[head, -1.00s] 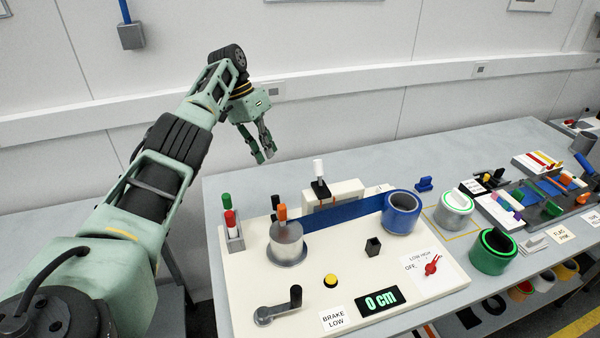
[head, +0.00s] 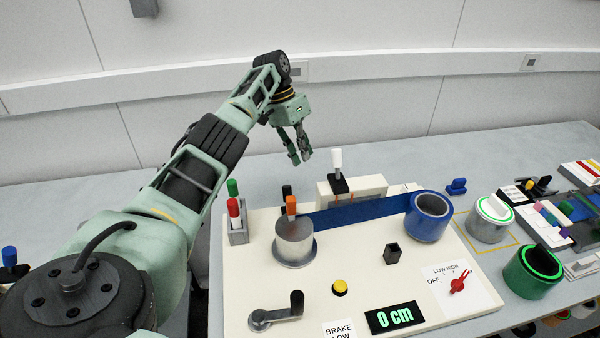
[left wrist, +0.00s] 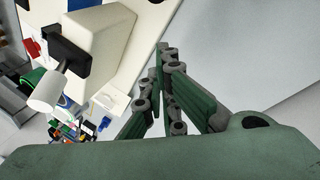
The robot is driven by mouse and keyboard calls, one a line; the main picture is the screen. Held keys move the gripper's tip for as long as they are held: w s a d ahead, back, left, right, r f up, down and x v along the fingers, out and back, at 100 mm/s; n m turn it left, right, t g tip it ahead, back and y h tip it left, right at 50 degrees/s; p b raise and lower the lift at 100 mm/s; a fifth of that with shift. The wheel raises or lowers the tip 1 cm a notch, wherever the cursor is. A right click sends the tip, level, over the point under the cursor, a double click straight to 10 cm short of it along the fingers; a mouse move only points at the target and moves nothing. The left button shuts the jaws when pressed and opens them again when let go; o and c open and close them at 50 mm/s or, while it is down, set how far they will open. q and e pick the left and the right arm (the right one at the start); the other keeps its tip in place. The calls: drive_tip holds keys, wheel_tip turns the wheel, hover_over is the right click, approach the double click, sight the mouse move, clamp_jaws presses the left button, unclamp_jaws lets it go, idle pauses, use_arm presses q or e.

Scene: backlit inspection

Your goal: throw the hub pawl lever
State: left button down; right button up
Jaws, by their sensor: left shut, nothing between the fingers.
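A metal hub (head: 293,244) stands on the cream board, with an upright orange-handled lever (head: 291,206) on its top. A white-handled lever (head: 337,161) with a black base stands on a cream block (head: 370,185) at the board's back; the white handle also shows in the left wrist view (left wrist: 48,93). I cannot tell from labels which is the pawl lever. My left gripper (head: 302,160) is shut and empty, above and behind the board, left of the white handle. In the left wrist view its fingertips (left wrist: 163,50) meet beside the block. My right gripper is out of view.
A blue band runs from the hub to a blue roll (head: 429,216). A rack of red and green pegs (head: 237,232), a crank (head: 276,316), a yellow button (head: 340,287) and a red dial (head: 459,283) are on the board.

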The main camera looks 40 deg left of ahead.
use_arm(q)
drive_tip(key=s+d+f+p, duration=0.1)
drive_tip(key=s+f+p, duration=0.2)
drive_tip(key=f+p, duration=0.2)
drive_tip(key=shift+s+d, duration=0.15)
drive_tip(key=shift+d, duration=0.25)
idle(0.4)
